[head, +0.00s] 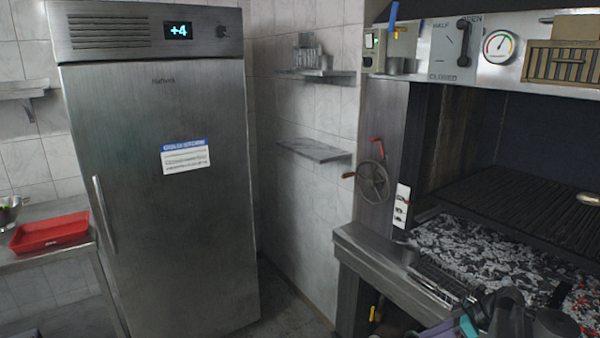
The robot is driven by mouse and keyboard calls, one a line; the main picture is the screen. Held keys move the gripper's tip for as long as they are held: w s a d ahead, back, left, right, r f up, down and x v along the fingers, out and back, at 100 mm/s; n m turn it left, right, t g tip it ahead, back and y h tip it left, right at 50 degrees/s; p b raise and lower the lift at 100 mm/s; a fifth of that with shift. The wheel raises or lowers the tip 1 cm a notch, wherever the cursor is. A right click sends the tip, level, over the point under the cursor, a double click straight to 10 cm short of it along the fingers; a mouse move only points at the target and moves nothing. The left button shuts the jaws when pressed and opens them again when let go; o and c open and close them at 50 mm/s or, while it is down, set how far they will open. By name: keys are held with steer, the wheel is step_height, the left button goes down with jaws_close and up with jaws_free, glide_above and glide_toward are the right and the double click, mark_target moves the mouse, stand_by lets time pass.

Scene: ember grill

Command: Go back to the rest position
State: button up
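Dark rounded parts, which look like my own arm, show at the bottom right edge, in front of the grill. They are cut off by the frame, and I cannot make out gripper fingers among them. The grill (530,210) stands at the right, with a dark slatted grate above a bed of grey and black coals (460,250). A few coals glow red at the lower right.
A tall steel fridge (160,230) stands closed at the left. A red tray (50,232) sits on a steel counter at far left. Wall shelves (314,150) hang between.

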steer(key=s+a+f+g+h, duration=0.1)
steer(key=s+a+f+g, duration=0.1)
steer(key=s+a+f, duration=0.45)
steer(key=s+a+f+g, duration=0.3)
steer(key=a+f, duration=0.6)
steer(key=a, duration=0.1)
steer(key=s+a+f+g+h, duration=0.1)
steer(key=s+a+f+g, duration=0.1)
steer(key=s+a+f, duration=0.45)
steer(key=s+a+f+m+g+h, duration=0.25)
steer(key=s+a+f, duration=0.25)
steer(key=s+f, duration=0.6)
steer(key=s+d+f+m+t+h, duration=0.1)
steer(key=s+d+f+m+h, duration=0.1)
steer(key=s+d+m+h, duration=0.2)
steer(key=shift+s+d+f+m, duration=0.25)
steer(key=shift+s+d+m, duration=0.4)
steer(key=shift+m, duration=1)
steer(key=shift+w+d, duration=0.1)
steer(key=shift+w, duration=0.1)
steer(key=shift+c, duration=0.6)
steer(key=shift+d, duration=0.1)
